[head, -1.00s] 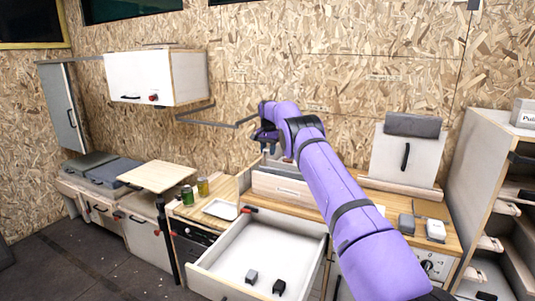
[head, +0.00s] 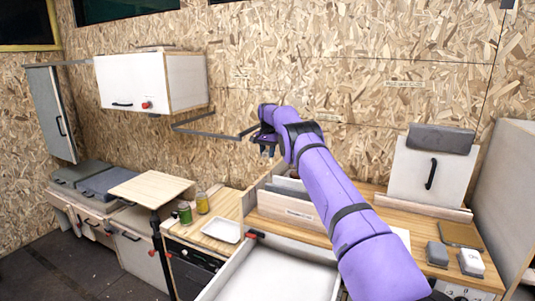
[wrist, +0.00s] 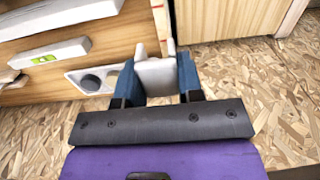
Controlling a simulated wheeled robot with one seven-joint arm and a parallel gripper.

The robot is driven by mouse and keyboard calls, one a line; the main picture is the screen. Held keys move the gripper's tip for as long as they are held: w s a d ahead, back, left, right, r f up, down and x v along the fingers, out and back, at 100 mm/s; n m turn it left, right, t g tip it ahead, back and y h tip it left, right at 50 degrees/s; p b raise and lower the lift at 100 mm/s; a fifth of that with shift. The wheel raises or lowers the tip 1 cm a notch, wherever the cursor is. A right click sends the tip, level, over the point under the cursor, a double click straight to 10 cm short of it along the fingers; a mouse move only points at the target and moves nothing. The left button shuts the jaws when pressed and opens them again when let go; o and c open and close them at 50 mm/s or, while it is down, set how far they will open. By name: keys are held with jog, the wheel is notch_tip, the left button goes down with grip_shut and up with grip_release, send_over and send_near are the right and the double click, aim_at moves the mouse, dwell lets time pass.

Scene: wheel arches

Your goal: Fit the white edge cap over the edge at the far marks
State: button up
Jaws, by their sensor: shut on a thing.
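My gripper (wrist: 158,88) has blue fingers shut on the white edge cap (wrist: 156,72) in the wrist view. The cap has two upright sides with a gap between them, pointing away from my gripper. The narrow end of a wooden panel (wrist: 160,22) lies just beyond the cap, close to its gap. I cannot tell whether the cap touches or straddles this edge. In the head view my gripper (head: 266,146) is above the counter near the back wall, and the cap cannot be made out there.
A metal bracket (head: 205,131) on the wall reaches close to my gripper. Below is a low wooden box (head: 290,210) with upright boards. An open drawer (head: 265,272) is in front. A white tray (head: 221,230) and two jars stand to the left, and a white cabinet (head: 152,80) hangs above.

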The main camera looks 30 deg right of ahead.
aim_at(267, 172)
jog(key=shift+w+d, duration=0.1)
jog(key=shift+w, duration=0.1)
jog(key=shift+f, duration=2.95)
jog(key=shift+f, duration=1.65)
dwell(0.4)
jog(key=o, duration=1)
jog(key=shift+r, duration=0.15)
notch_tip(267, 172, up, 10)
jog(key=shift+r, duration=0.25)
